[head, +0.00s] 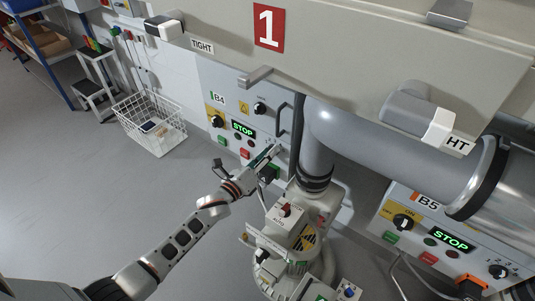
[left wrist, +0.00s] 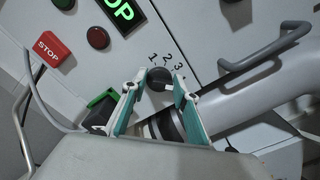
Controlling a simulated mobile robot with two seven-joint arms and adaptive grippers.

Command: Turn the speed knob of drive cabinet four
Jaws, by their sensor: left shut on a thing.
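Drive cabinet four (head: 225,82) is a light grey panel labelled B4, left of centre in the head view. Its speed knob (left wrist: 159,75), a round black dial with numbers around it, shows in the left wrist view. My left gripper (head: 275,152) is at the lower right of this cabinet's panel. In the left wrist view the green-padded fingers of my left gripper (left wrist: 161,82) are on either side of the knob and shut on it. In the head view the knob is hidden by the gripper. My right gripper is not in view.
A green STOP display (head: 243,129) and a red stop button (left wrist: 53,47) are near the knob. A grey handle (left wrist: 270,50) and thick pipe (head: 325,135) lie to the right. Cabinet B5 (head: 425,205) stands further right. A white wire basket (head: 150,125) stands left on open floor.

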